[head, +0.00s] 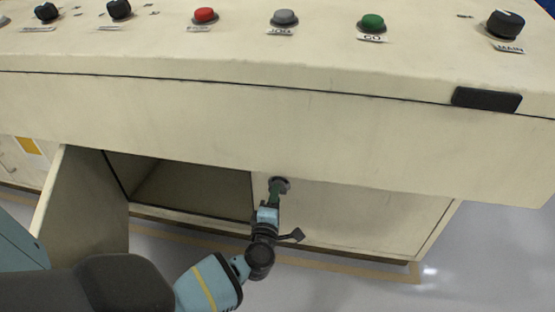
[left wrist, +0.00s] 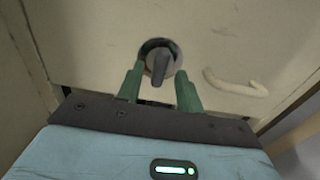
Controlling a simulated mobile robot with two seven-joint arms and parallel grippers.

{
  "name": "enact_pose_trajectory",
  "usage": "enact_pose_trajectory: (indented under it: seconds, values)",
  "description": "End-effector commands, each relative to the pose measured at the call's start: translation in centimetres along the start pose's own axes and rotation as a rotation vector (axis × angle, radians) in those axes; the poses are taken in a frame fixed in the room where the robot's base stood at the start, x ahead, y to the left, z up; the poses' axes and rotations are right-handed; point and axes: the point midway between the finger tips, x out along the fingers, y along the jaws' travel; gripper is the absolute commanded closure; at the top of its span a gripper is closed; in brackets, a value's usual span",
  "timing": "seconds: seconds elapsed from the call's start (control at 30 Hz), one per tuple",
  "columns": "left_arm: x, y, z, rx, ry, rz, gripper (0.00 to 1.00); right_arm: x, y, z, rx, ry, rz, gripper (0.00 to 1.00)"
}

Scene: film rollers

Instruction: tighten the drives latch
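The latch (left wrist: 160,62) is a dark round knob with a grey turning tab, set in the cream cabinet door. In the left wrist view its tab points down, slightly tilted. My left gripper (left wrist: 161,82) has green fingers, open, one on each side of the latch tab. I cannot tell whether they touch it. In the head view the latch (head: 281,182) shows just beyond my left gripper (head: 277,190), which partly covers it. My right gripper is not in view.
A pale curved handle (left wrist: 235,84) is on the door right of the latch. An open cabinet door (head: 78,205) and dark compartment (head: 185,190) lie left. The console top above carries a red button (head: 205,15), a grey button (head: 285,18), a green button (head: 372,22) and black knobs (head: 505,24).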

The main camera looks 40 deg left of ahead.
Motion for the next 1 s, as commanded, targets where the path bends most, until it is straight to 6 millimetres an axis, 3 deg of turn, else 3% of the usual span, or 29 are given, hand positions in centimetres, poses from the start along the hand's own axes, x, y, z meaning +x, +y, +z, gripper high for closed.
enact_pose_trajectory:
  seconds: [0.2, 0.47, 0.77, 1.0]
  values:
    - [1.5, 0.0, 0.0, 0.000, 0.000, 0.001, 0.64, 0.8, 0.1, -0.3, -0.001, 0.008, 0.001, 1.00]
    - [1.6, 0.0, 0.0, 0.000, 0.000, 0.000, 0.64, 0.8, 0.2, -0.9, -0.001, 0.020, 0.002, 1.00]
    - [1.6, 0.0, 0.0, 0.000, 0.000, 0.000, 1.00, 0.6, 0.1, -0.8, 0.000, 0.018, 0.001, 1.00]
    - [1.6, 0.1, 0.0, 0.013, 0.000, 0.000, 1.00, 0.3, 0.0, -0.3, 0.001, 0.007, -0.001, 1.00]
